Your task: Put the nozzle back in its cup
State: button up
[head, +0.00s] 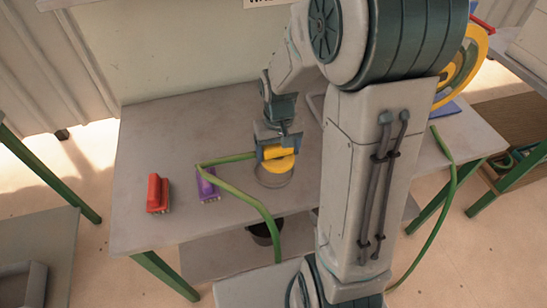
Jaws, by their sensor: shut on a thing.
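My gripper (275,148) is shut on the yellow nozzle (279,164), whose wide round part shows just below the fingers. A green hose (228,159) runs from the nozzle to the left, then bends back toward the front edge of the table. The cup (272,181), a round grey see-through thing, stands on the table right under the nozzle. The nozzle overlaps the cup's rim in this view; I cannot tell whether it is inside the cup or just above it. The fingertips are partly hidden.
A red brush-like block (158,193) and a purple one (207,187) stand on the grey table (140,225) to the left. A dark pot (263,234) shows below the front edge. A yellow reel (468,55) is at the right. My arm hides the table's middle right.

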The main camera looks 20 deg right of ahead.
aim_at(274, 162)
jog(key=shift+w+a+f, duration=0.4)
jog(key=shift+w+a, duration=0.05)
jog(key=shift+w, duration=0.05)
jog(key=shift+f, duration=2)
jog(key=shift+f+b, duration=0.45)
jog(key=shift+f, duration=0.15)
